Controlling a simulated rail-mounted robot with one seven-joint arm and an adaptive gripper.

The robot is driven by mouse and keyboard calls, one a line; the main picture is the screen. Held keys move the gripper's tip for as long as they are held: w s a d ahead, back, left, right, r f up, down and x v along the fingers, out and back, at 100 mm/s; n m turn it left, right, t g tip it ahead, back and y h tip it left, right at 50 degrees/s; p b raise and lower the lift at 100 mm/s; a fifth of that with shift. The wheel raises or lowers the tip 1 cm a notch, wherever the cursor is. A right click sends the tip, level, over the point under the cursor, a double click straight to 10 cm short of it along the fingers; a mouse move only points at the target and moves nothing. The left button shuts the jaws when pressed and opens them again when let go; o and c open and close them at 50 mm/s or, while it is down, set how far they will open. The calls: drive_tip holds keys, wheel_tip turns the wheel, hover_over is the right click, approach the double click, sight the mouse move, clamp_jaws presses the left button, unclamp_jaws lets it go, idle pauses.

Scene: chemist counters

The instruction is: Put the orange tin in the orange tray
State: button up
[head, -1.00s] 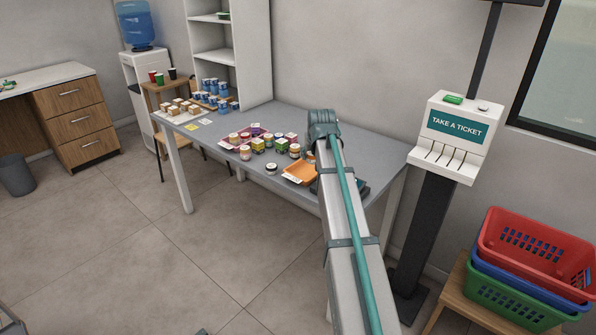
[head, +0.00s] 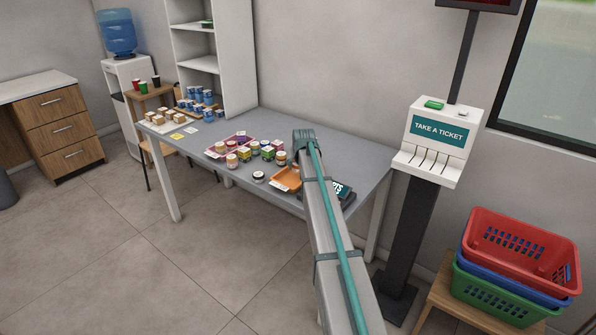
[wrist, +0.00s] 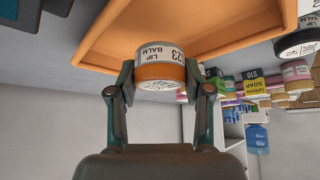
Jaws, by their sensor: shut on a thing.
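The orange tin (wrist: 160,72), a small round lip balm tin with an orange lid and a pale label, is between the two fingers of my gripper (wrist: 161,84) in the wrist view. The gripper is shut on it. The wrist picture is upside down. The orange tray (wrist: 95,42) fills its top, so the tin is over or at the tray; I cannot tell whether they touch. In the head view the tray (head: 285,181) lies near the table's front edge, partly behind my arm. My gripper and the held tin are hidden there.
Several other tins and boxes stand on the grey table (head: 345,165) left of the tray, including a black-and-white tin (head: 259,177) close to it. A dark sign (head: 340,191) lies right of the tray. The table's back right is clear.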

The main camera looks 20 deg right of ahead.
sight(298, 171)
drive_tip(key=shift+w+f+p, duration=0.1)
drive_tip(key=shift+f+p, duration=0.35)
drive_tip(key=shift+f, duration=1.2)
drive_tip(key=shift+f, duration=0.1)
drive_tip(key=o, duration=1.2)
drive_tip(key=shift+o, duration=0.2)
drive_tip(key=b+v, duration=0.2)
drive_tip(key=v, duration=1)
